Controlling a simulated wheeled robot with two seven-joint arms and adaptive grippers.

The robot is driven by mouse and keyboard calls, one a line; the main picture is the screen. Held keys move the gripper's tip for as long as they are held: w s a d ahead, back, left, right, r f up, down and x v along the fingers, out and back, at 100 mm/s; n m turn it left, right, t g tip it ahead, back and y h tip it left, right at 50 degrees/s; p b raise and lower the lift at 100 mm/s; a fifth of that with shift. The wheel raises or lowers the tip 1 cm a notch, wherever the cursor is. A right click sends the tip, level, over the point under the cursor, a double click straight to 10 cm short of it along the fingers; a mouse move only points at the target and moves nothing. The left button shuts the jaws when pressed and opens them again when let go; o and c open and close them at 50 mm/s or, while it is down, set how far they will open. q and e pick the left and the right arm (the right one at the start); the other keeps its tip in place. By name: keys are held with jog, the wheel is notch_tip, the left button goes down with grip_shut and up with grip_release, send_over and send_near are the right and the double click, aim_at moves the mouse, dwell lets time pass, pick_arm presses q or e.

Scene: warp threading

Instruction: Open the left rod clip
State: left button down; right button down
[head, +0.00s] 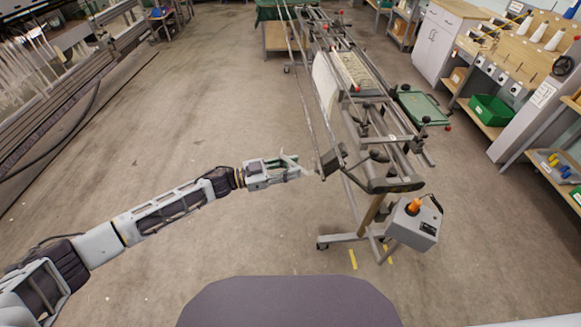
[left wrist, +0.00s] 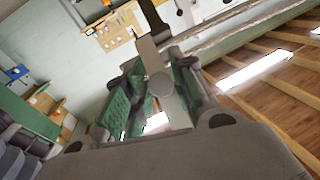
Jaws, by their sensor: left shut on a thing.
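My left gripper (head: 305,170) reaches in from the left to the near left end of the warping frame (head: 397,185). In the left wrist view, my left gripper (left wrist: 158,98) has its green-padded fingers on both sides of a flat grey piece, the left rod clip (left wrist: 149,52). The gripper is shut on it. In the head view the clip is too small to make out clearly at the fingertips, beside a dark block (head: 331,161) on the frame. Whether the clip is open or closed cannot be told. My right gripper is not in view.
A grey control box (head: 412,226) with an orange knob stands at the frame's near end. A workbench (head: 510,60) with a green bin (head: 490,110) is at the right. Long machinery (head: 75,85) lines the left. The floor (head: 220,110) between is clear.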

pick_arm(q)
jog(key=c, duration=1.5)
grip_release()
jog(key=shift+w+r, duration=0.15)
jog(key=shift+o, duration=1.1)
jog(key=shift+a, duration=0.1)
jog(key=v, duration=1.2)
